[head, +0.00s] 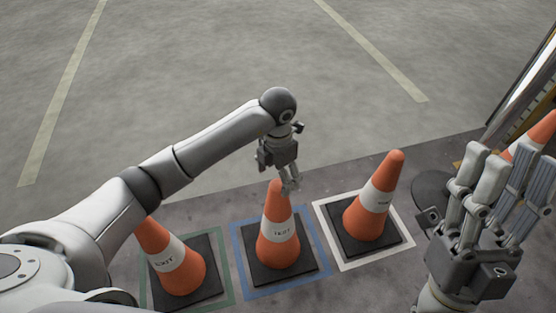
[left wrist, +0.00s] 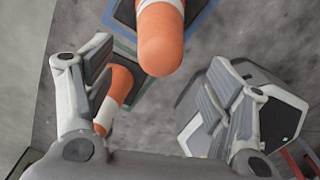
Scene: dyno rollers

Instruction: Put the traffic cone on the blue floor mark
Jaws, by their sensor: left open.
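An orange traffic cone (head: 278,232) with a white band stands upright on its black base inside the blue floor mark (head: 236,262). My left gripper (head: 290,188) is open at the top of this cone. In the left wrist view the cone's rounded tip (left wrist: 162,48) shows between the spread fingers (left wrist: 158,66), with no clear grip on it. A second cone (head: 174,262) stands in the green mark (head: 228,288), partly hidden by my left arm. A third cone (head: 376,205) stands in the white mark (head: 402,250). My right gripper (head: 508,160) is open and empty at the right.
Part of another orange cone (head: 540,130) shows behind my right gripper. A yellow and grey structure (head: 530,85) stands at the right edge. The grey floor beyond the cones is open, with pale painted lines (head: 375,52).

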